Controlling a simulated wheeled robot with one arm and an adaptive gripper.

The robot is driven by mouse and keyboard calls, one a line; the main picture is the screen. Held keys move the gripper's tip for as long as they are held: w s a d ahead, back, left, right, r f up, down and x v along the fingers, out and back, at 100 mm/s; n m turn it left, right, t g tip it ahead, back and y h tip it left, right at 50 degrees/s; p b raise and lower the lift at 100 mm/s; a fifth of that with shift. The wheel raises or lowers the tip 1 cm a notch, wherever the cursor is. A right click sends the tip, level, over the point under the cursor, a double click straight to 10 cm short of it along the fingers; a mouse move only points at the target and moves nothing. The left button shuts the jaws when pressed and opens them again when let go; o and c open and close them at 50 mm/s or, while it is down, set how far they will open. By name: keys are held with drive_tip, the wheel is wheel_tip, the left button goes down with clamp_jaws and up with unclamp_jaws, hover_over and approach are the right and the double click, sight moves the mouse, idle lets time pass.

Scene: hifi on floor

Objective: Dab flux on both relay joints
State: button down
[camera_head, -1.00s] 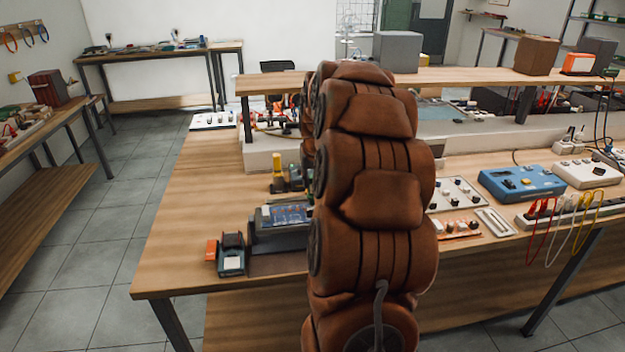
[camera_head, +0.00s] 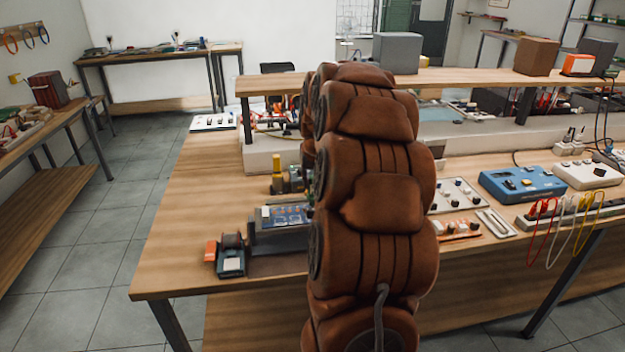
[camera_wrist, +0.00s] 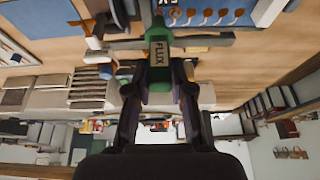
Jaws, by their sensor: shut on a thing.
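My gripper (camera_wrist: 158,88) is shut on a green flux bottle (camera_wrist: 159,52), with dark fingers on both sides of it. The bottle carries a dark label reading FLUX, and its narrow end points to the top of the wrist view. A blue circuit board (camera_wrist: 205,15) lies beyond that end, partly cut off by the picture edge. In the head view the blue board (camera_head: 285,214) sits on a dark holder (camera_head: 278,240) on the bench, left of my brown arm. My arm hides the gripper and bottle there. I cannot make out the relay joints or whether the tip touches the board.
A small orange and dark device (camera_head: 228,256) stands left of the holder. A yellow-topped item (camera_head: 277,170) stands behind it. A blue instrument (camera_head: 522,183) and a cable strip (camera_head: 540,218) lie at the right. The bench (camera_head: 185,215) is clear at the left; a raised shelf (camera_head: 460,77) runs behind.

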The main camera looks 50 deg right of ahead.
drive_tip(key=shift+f+b, duration=0.55)
idle(2.1)
drive_tip(key=shift+r, duration=0.15)
drive_tip(key=shift+r+p, duration=0.3)
drive_tip(key=shift+r, duration=1.9)
